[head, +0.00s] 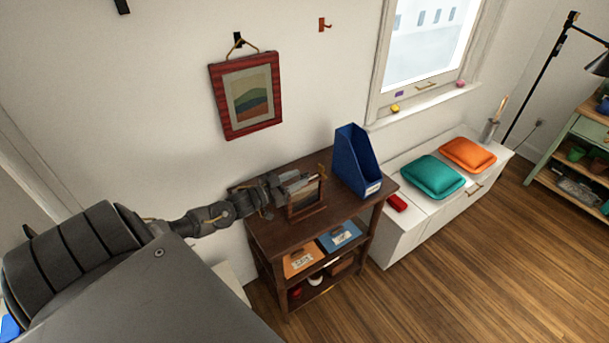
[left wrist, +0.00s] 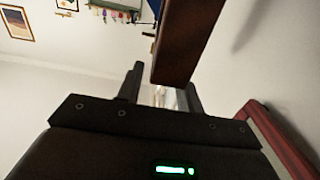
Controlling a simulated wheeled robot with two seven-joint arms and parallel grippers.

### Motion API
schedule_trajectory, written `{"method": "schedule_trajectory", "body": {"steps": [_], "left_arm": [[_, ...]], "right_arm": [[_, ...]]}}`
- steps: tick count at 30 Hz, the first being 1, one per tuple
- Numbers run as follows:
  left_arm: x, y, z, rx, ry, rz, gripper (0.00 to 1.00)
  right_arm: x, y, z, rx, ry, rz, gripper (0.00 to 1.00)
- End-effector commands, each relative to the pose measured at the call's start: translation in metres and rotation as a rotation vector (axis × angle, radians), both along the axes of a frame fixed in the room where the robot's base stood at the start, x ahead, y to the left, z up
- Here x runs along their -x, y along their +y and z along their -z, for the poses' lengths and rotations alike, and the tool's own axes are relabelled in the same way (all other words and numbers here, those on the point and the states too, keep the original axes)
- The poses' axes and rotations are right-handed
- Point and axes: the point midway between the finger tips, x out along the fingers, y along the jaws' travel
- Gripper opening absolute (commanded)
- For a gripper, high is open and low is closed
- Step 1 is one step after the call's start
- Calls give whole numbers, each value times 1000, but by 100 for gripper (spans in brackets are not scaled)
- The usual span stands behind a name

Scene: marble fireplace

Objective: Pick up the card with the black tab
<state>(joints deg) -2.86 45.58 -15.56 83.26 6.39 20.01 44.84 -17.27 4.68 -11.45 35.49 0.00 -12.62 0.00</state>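A small wooden box (head: 306,211) stands on the dark wooden shelf unit's top, with pale card-like edges (head: 299,183) showing in it. I cannot make out a black tab or tell the cards apart. My left gripper (head: 286,184) is at the box's upper left side, partly overlapping it in the head view. In the left wrist view its two fingers (left wrist: 162,92) stand apart, with a pale blurred thing visible through the gap. A dark brown wooden piece (left wrist: 188,40) looms close in front of the fingers. My right gripper is not in view.
A blue file holder (head: 352,164) stands right of the box on the shelf unit (head: 270,240). A red-framed picture (head: 247,95) hangs on the wall behind. Lower shelves hold orange and blue items. A white bench (head: 400,235) with teal and orange cushions stands to the right.

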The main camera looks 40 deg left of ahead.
Motion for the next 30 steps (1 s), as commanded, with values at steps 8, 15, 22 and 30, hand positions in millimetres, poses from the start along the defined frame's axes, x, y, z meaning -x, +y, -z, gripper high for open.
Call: {"method": "schedule_trajectory", "body": {"steps": [8,15,22,30], "left_arm": [[-32,-9,3,1,-4,1,36],[-51,-15,1,0,-1,1,36],[-51,-15,0,0,0,1,34],[-51,-15,0,0,0,1,0]], "right_arm": [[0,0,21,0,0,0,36],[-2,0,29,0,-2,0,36],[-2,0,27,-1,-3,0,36],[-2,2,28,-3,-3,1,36]]}}
